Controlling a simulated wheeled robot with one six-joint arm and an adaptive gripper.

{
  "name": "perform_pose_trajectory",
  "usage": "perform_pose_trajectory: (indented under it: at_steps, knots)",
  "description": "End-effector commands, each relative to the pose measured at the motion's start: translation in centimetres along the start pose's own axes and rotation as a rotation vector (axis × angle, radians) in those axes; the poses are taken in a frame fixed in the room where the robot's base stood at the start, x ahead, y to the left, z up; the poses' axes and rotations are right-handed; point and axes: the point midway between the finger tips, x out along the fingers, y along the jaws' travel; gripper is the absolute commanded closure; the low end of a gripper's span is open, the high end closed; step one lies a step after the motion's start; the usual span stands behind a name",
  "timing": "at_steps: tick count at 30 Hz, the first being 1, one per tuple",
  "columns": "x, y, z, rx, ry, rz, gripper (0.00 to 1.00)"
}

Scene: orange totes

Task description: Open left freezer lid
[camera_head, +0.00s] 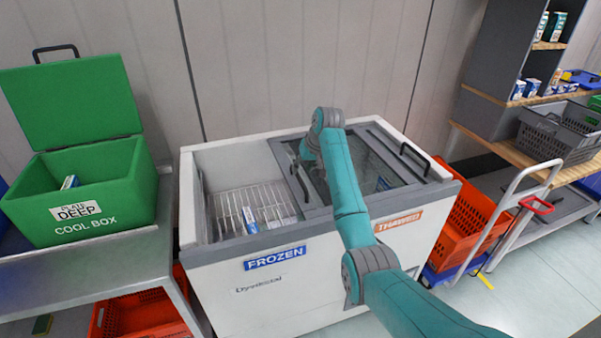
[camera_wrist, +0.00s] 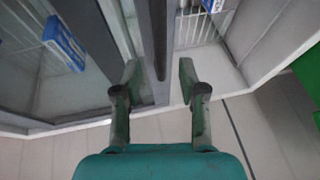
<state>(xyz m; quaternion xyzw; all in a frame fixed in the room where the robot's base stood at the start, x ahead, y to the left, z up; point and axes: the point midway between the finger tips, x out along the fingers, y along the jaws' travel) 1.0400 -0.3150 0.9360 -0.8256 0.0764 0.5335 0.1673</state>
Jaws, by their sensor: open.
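The white chest freezer (camera_head: 290,285) stands in the middle, with a blue FROZEN label on its front. Its left half is uncovered, showing a wire basket (camera_head: 228,205). The left lid (camera_head: 289,153), grey-framed, lies over toward the right half, by the glass right lid (camera_head: 385,160). A dark handle bar (camera_head: 298,182) on the left lid's left side also shows in the wrist view (camera_wrist: 159,35). My gripper (camera_wrist: 159,75) is open, its fingers on either side of the bar's end in that view; contact cannot be told. My arm hides it in the head view.
A blue-and-white box (camera_head: 250,219) lies in the basket. A green cool box (camera_head: 85,195) with its lid up stands on a table at left. Orange totes (camera_head: 462,225), a trolley and shelves are at right. The wall is close behind the freezer.

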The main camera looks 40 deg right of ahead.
Motion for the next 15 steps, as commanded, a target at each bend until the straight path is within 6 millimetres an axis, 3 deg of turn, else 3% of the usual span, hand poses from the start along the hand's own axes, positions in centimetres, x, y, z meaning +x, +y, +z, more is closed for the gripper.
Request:
perform_pose_trajectory:
  at_steps: [9, 15]
  knots:
    - [-6.2, 0.1, -0.1, 0.001, 0.003, 0.001, 0.59]
    - [-8.1, 0.1, 0.0, 0.001, 0.001, 0.0, 0.59]
